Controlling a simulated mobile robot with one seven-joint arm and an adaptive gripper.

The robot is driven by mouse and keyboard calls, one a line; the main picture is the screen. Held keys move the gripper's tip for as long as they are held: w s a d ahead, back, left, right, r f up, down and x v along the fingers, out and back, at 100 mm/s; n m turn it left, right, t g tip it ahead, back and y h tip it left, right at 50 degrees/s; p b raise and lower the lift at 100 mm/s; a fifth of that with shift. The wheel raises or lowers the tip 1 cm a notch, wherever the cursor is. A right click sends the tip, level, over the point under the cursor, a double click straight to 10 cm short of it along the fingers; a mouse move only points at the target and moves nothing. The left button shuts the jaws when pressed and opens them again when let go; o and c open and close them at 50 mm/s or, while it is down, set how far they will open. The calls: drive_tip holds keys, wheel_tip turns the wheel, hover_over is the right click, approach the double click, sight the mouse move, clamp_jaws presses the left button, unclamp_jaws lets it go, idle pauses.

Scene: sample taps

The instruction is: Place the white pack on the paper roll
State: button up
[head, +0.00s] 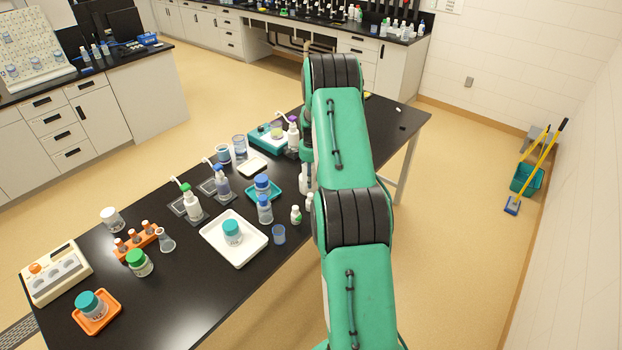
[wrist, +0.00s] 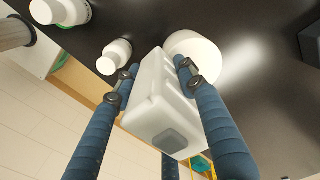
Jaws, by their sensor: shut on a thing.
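My gripper (wrist: 156,68) is shut on the white pack (wrist: 160,105), a pale block with rounded edges and a grey square patch on its near end. The fingers press on its two sides. A white rounded thing (wrist: 202,50), likely the paper roll, shows just beyond the pack in the wrist view. The pack covers part of it, and I cannot tell whether the two touch. In the head view my arm hides the gripper and the pack. A white thing (head: 304,184) shows beside my arm there; I cannot tell which thing it is.
White bottles (wrist: 115,57) stand close to the left finger. The table's right front edge is near my arm.

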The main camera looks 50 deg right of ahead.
sight(305, 165)
drive_tip(key=shift+f, duration=0.15)
drive_tip(key=o, duration=1.3)
wheel_tip(305, 165, up, 12)
drive_tip(key=shift+r, duration=0.2)
idle(0.4)
